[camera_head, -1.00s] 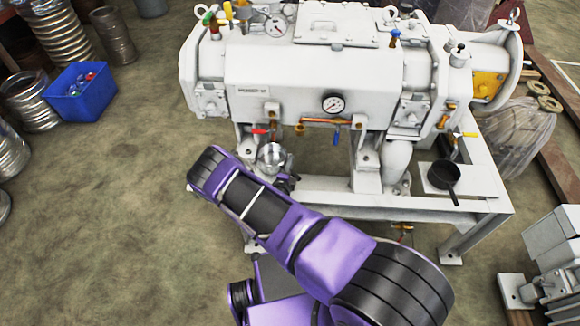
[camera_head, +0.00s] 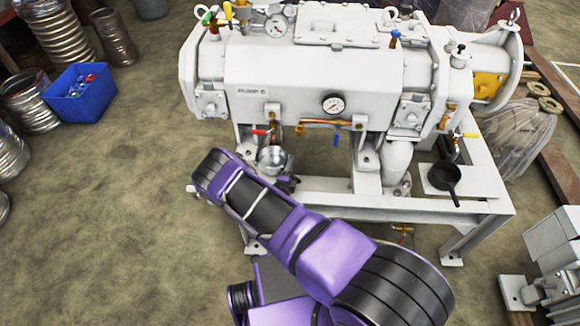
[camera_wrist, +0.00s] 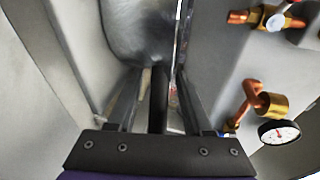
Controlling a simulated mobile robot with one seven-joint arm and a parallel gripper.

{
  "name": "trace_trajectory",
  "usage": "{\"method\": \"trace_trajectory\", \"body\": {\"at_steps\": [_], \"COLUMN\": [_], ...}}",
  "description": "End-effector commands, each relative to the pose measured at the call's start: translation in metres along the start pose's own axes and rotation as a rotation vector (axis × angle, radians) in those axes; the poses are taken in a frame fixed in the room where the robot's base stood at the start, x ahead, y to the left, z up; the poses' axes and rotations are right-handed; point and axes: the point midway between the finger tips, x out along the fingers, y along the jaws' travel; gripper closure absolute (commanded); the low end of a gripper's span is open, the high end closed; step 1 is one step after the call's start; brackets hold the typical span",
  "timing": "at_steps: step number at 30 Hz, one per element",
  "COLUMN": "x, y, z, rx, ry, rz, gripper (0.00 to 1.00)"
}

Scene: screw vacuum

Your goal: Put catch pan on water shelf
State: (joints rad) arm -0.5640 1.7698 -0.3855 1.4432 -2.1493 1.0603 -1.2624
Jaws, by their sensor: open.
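A silver pan (camera_head: 272,160) sits at the left end of the white machine's frame, under a red-handled valve. My gripper (camera_wrist: 158,82) is open, with a finger on each side of the pan's dark handle (camera_wrist: 159,100). The pan's grey metal body (camera_wrist: 140,30) shows just beyond the fingertips in the wrist view. In the head view my purple arm hides most of the gripper and what lies under the pan. A black pan (camera_head: 445,177) rests on a white plate (camera_head: 480,180) at the right end of the frame. I cannot tell which plate is the water shelf.
The white machine (camera_head: 300,80) rises close behind the pan, with a gauge (camera_head: 333,103) and copper pipes (camera_head: 325,122) on its front. A blue bin (camera_head: 80,95) stands on the floor at the left. The floor left of my arm is clear.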

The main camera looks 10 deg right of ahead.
Motion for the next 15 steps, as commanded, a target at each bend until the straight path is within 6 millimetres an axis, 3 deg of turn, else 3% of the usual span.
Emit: {"method": "trace_trajectory", "body": {"at_steps": [5,15], "x": [-0.019,-0.091], "y": [-0.004,-0.004], "z": [0.002,0.002], "rx": [-0.002,-0.003], "ry": [-0.003,-0.004], "rz": [0.001,0.001], "gripper": [0.49,0.49]}}
